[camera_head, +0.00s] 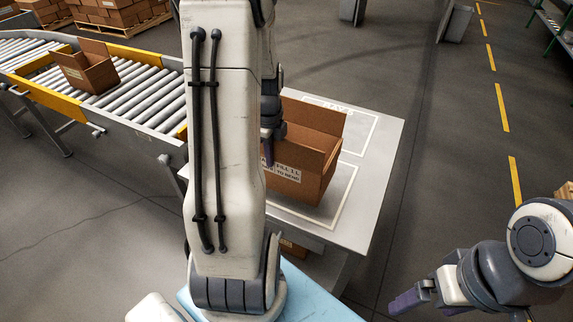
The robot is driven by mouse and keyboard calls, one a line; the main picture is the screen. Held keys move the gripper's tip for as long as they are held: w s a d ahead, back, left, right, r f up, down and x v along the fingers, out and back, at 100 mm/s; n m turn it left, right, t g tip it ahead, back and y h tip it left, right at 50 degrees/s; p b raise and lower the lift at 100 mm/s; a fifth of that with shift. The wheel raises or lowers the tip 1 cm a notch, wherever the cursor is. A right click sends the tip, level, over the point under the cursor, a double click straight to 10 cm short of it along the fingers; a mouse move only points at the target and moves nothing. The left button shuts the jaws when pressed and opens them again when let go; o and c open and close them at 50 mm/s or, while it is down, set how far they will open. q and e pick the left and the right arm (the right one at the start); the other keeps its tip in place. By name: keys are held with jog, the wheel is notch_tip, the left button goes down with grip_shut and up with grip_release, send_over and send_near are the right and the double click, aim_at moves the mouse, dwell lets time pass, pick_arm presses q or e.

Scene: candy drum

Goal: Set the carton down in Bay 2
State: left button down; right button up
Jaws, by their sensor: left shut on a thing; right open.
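An open-topped brown carton (315,180) with a white printed label is at the light grey table (385,150), over the nearer white-outlined bay (345,205). I cannot tell whether its base touches the tabletop. My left gripper (267,155) is shut on the carton's left side; my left arm hides part of the grip. A farther white-outlined bay (369,134) lies behind the carton, its lettering partly hidden and hard to read. The nearer bay's lettering is hidden. My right gripper (405,302) is open and empty at the lower right, away from the table.
A roller conveyor (140,98) with yellow rails at the left carries another open carton (88,70). Stacked cartons (110,12) stand on a pallet behind it. A carton (292,248) shows below the tabletop. The floor right of the table is clear.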

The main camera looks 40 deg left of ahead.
pick_arm(q)
jog(key=w+f, duration=0.3)
jog(key=f, duration=0.2)
jog(key=w+f, duration=0.2)
jog(key=shift+w+a+f+p, duration=0.2)
jog(key=shift+w+p, duration=0.1)
jog(key=shift+p, duration=0.1)
jog(key=shift+f, duration=0.15)
jog(key=c, duration=1)
grip_release()
